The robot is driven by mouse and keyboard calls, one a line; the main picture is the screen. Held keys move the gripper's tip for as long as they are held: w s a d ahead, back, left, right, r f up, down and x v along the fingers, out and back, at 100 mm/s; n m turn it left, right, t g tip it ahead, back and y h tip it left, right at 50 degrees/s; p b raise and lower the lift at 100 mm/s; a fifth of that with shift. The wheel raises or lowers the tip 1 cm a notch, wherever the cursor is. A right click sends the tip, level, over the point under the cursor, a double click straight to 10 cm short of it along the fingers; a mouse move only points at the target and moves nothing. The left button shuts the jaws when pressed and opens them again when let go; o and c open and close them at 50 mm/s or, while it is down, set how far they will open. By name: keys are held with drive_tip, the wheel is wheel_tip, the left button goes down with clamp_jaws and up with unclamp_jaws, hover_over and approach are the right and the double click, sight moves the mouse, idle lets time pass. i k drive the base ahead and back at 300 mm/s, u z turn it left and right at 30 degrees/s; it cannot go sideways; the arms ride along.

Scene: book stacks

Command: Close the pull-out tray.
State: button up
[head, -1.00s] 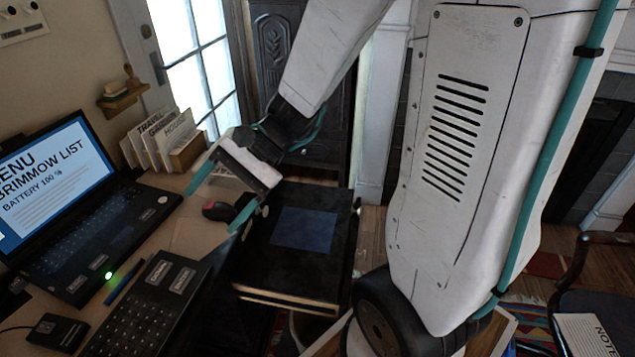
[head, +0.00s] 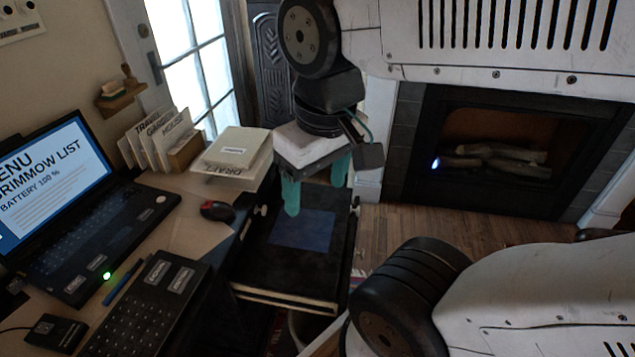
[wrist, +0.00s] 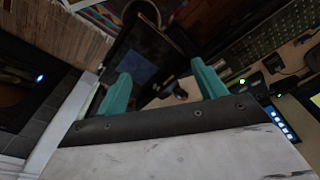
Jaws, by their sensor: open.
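The pull-out tray (head: 262,262) is a black board with a pale front edge, sticking out from the desk's right side. A dark blue square (head: 303,229) lies on it. My gripper (head: 317,195) is above the tray's far part, its two teal fingers pointing down, apart and empty. I cannot tell whether the fingertips touch the tray. In the wrist view the tray (wrist: 128,42) shows beyond the open fingers.
The desk holds a laptop (head: 80,215), a black keyboard (head: 150,305), a red and black mouse (head: 217,210) and stacked papers (head: 232,150). A fireplace (head: 500,150) is at right. Wooden floor (head: 430,232) is clear beside the tray.

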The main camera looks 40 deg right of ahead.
sight(302, 255)
drive_tip(key=z, duration=0.5)
drive_tip(key=k, duration=1.15)
drive_tip(key=u, duration=1.75)
drive_tip(key=k, duration=0.75)
drive_tip(key=z, duration=1.55)
drive_tip(key=i, duration=1)
